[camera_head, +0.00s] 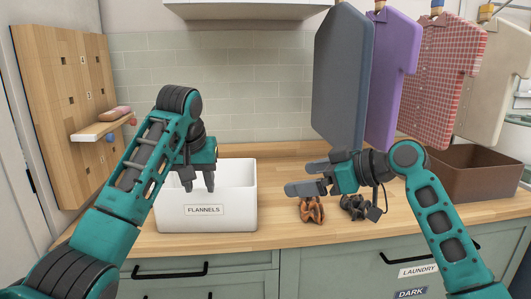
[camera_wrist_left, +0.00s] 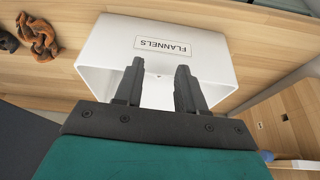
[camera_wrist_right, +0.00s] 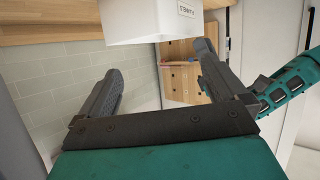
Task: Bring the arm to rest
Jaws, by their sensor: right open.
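My left gripper (camera_head: 199,186) hangs fingers-down over the white box labelled FLANNELS (camera_head: 243,205). Its fingers are parted with nothing between them; in the left wrist view the gripper (camera_wrist_left: 159,75) faces the box's pale interior (camera_wrist_left: 227,62), where I see no cloth. My right gripper (camera_head: 308,178) is held above the counter, right of the box, with its fingers pointing left. It is open and empty, and its parted fingers also show in the right wrist view (camera_wrist_right: 158,60).
An orange-brown bundle (camera_head: 311,210) and a dark bundle (camera_head: 357,207) lie on the wooden counter (camera_head: 285,235) below my right gripper. A brown bin (camera_head: 475,180) stands at right. Shirts, including a purple one (camera_head: 391,80), hang above. A pegboard (camera_head: 65,120) stands at left.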

